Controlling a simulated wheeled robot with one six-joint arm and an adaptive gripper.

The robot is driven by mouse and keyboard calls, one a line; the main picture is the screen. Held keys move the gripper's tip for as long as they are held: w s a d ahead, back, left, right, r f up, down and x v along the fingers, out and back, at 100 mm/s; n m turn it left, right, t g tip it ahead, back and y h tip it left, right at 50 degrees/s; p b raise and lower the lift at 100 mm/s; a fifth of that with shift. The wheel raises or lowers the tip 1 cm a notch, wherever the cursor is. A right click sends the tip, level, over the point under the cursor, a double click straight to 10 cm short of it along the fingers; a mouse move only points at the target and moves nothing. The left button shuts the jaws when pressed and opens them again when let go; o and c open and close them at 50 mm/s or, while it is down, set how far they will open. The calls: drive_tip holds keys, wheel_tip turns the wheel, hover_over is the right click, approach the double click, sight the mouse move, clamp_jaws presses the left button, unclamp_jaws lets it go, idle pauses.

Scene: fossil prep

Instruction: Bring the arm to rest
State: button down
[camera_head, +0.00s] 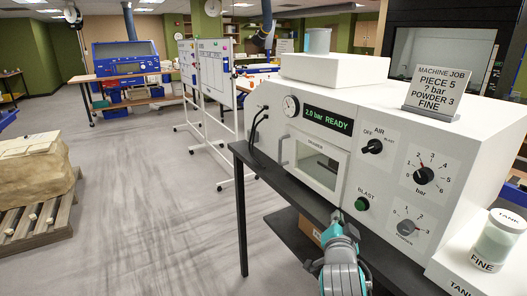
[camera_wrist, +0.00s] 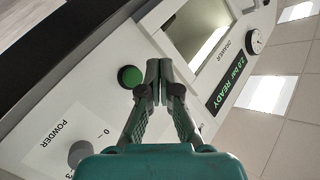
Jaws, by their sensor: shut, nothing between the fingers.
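My gripper (camera_head: 338,216) is in front of the white blast machine (camera_head: 300,95), low down near its front face. In the wrist view my gripper (camera_wrist: 158,68) has its fingertips together with nothing between them. The fingertips appear just beside the green BLAST button (camera_wrist: 130,77); I cannot tell whether they touch it. The same BLAST button (camera_head: 362,204) shows in the head view, above and right of the gripper. My teal wrist hangs below the machine's front edge.
The machine's display (camera_head: 328,120) reads 2.0 bar READY. Its front has an AIR knob (camera_head: 372,146), a bar knob (camera_head: 424,175), a powder knob (camera_head: 406,227) and a drawer (camera_head: 318,165). A FINE tank (camera_head: 497,242) stands at right. Open floor (camera_head: 140,180) lies left.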

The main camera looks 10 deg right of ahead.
drive_tip(key=s+a+f+n+y, duration=0.2)
drive_tip(key=s+a+f+n, duration=0.2)
drive_tip(key=s+f, duration=0.6)
drive_tip(key=s+a+f+n+y, duration=0.3)
drive_tip(key=s+a+f, duration=0.1)
drive_tip(key=s+f, duration=0.65)
drive_tip(key=s+a+r+n+y, duration=0.1)
drive_tip(key=s+n, duration=0.1)
drive_tip(key=s, duration=1.2)
drive_tip(key=s+a+r+n+y, duration=0.1)
drive_tip(key=s+a+n, duration=0.1)
drive_tip(key=s, duration=1.2)
drive_tip(key=shift+s+a+n, duration=0.25)
drive_tip(key=shift+s+n, duration=0.05)
drive_tip(key=shift+n, duration=0.3)
drive_tip(key=shift+r, duration=0.1)
